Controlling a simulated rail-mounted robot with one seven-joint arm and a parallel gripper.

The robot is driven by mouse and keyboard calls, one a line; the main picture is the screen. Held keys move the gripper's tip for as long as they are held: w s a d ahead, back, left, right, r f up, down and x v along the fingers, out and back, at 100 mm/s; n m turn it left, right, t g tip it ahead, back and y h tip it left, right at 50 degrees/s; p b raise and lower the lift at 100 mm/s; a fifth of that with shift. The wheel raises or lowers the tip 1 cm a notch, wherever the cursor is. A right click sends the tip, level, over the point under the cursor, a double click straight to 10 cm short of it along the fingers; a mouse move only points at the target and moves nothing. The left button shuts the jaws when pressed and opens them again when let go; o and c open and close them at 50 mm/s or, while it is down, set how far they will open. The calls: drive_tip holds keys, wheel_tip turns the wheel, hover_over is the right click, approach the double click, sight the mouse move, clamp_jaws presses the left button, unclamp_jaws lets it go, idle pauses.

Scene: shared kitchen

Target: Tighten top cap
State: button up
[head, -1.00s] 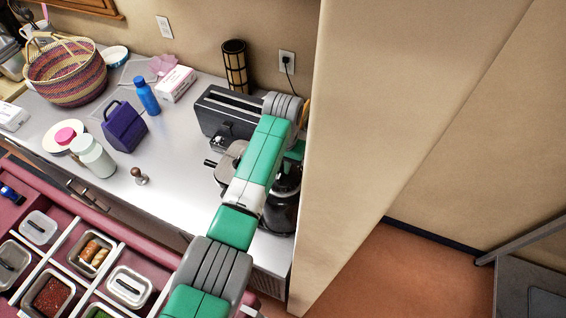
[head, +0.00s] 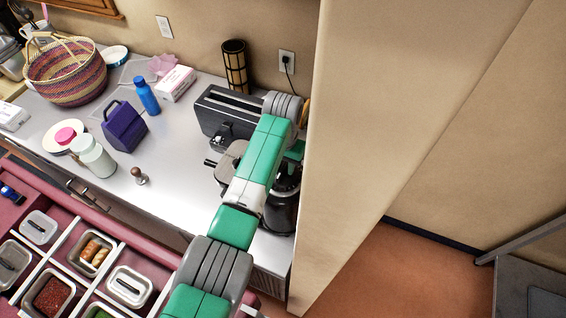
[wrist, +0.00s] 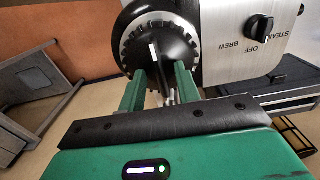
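The machine's top cap (wrist: 172,48) is black and conical inside a notched ring, with a pale mark on it. It sits near the top middle of the wrist view, on the brushed-metal coffee machine (wrist: 225,50). My gripper (wrist: 162,68) has its two green fingers apart, one on each side of the cap's narrow part. I cannot tell whether they press on it. In the head view the machine (head: 236,160) stands at the counter's right end, and my arm hides much of it and the cap.
A wall (head: 370,120) rises close to the right of the machine. A dark toaster (head: 228,112) stands behind it. A small tamper (head: 139,176), a blue bottle (head: 147,96) and a purple box (head: 124,127) stand to the left. The counter between is clear.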

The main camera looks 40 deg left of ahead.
sight(283, 168)
wheel_tip(283, 168, up, 8)
drive_tip(key=shift+f+b, duration=0.1)
drive_tip(key=shift+b, duration=0.45)
idle(0.3)
